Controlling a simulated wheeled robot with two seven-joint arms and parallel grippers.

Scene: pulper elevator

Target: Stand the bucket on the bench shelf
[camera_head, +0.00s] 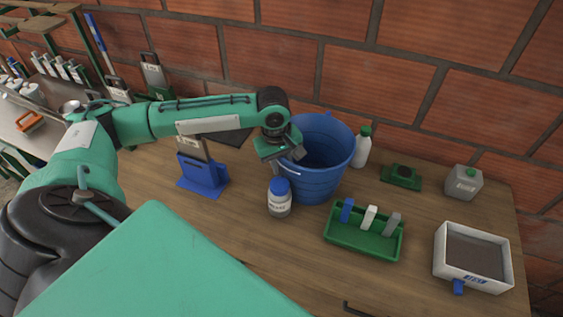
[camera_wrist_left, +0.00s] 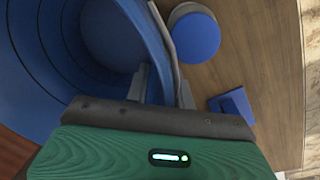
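The blue bucket (camera_head: 322,160) stands upright on the wooden bench top (camera_head: 240,240), near the brick wall. My left gripper (camera_head: 287,152) reaches in from the left at the bucket's near-left rim. In the left wrist view, the bucket (camera_wrist_left: 60,50) fills the left side. The fingers of my left gripper (camera_wrist_left: 162,88) straddle its wall, one inside and one outside, and the wall fills the narrow gap between them. A grey strip runs along the outer side of the rim. I cannot tell which surface is the bench shelf. My right gripper is not in view.
A blue-capped jar (camera_head: 280,198) stands close to the bucket. A green tray (camera_head: 362,243) with small bars is right of it. A white-green bottle (camera_head: 362,147) is behind. A blue stand (camera_head: 203,175), grey canister (camera_head: 464,182) and white box (camera_head: 472,258) are also on the bench.

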